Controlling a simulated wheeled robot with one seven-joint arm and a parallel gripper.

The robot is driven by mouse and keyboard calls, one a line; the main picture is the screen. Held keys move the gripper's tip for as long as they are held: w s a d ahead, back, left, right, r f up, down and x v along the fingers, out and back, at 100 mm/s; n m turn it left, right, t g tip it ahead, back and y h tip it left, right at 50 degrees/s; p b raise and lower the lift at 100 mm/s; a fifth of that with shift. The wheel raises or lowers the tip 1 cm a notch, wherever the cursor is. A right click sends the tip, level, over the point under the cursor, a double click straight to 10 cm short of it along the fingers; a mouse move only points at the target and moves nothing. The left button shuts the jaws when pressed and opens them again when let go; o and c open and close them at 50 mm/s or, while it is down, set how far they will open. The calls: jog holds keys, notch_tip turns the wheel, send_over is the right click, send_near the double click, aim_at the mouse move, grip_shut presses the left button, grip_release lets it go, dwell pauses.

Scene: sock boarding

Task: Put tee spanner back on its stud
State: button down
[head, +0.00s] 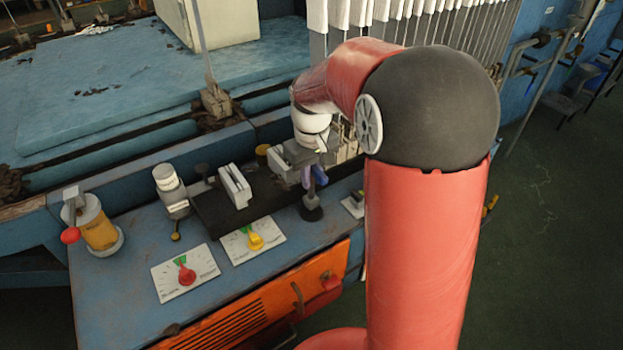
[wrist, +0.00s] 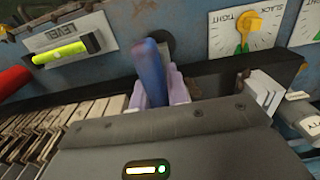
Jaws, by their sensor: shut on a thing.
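The tee spanner shows in the wrist view as a blue handle (wrist: 150,72) between the pale purple fingers of my gripper (wrist: 160,88). My gripper is shut on it. In the head view my gripper (head: 313,178) is over the right part of the blue bench, with a bit of the blue handle (head: 320,174) showing. A dark round base (head: 312,212) is on the bench just below my gripper. Part of a dark round shape also shows beyond the handle in the wrist view (wrist: 168,42). The spanner's lower end and any stud are hidden, so I cannot tell whether they touch.
A yellow-knobbed dial (head: 255,241) and a red-knobbed dial (head: 186,274) lie on the bench (head: 130,290). A white clamp block (head: 235,186) stands left of my gripper. A green spirit level (wrist: 60,53) is nearby. White boards (head: 400,12) stand in a row behind.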

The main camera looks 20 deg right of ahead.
jog(key=shift+f, duration=0.4)
jog(key=shift+f, duration=0.1)
jog(key=shift+f+b, duration=0.35)
jog(key=shift+f, duration=0.2)
jog(key=c, duration=1.4)
grip_release()
jog(key=shift+o, duration=0.2)
jog(key=shift+r, duration=0.15)
